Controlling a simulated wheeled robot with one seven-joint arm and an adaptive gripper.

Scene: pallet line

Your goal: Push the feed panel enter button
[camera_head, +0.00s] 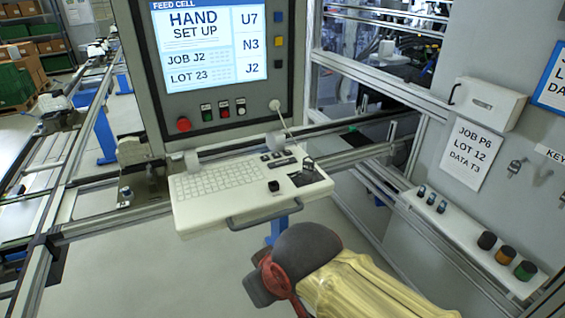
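The feed panel is a grey upright cabinet (149,77) with a lit screen (206,45) headed "FEED CELL", reading "HAND SET UP". Below the screen are a red mushroom button (183,124) and a row of small labelled buttons, among them a green one (207,113) and a red one (225,112). A blue button (278,16), a yellow button (278,41) and a dark button (278,64) line the right side. The labels are too small to read, so I cannot tell which is enter. My arm shows at the bottom, below and apart from the panel; no gripper fingertips show.
A white keyboard shelf (205,215) with a front handle (264,216) juts out below the panel. A thin rod with a round white end (275,105) stands beside the buttons. A ledge with knobs (460,239) runs along the right. Rails (107,222) cross the left; floor is open below.

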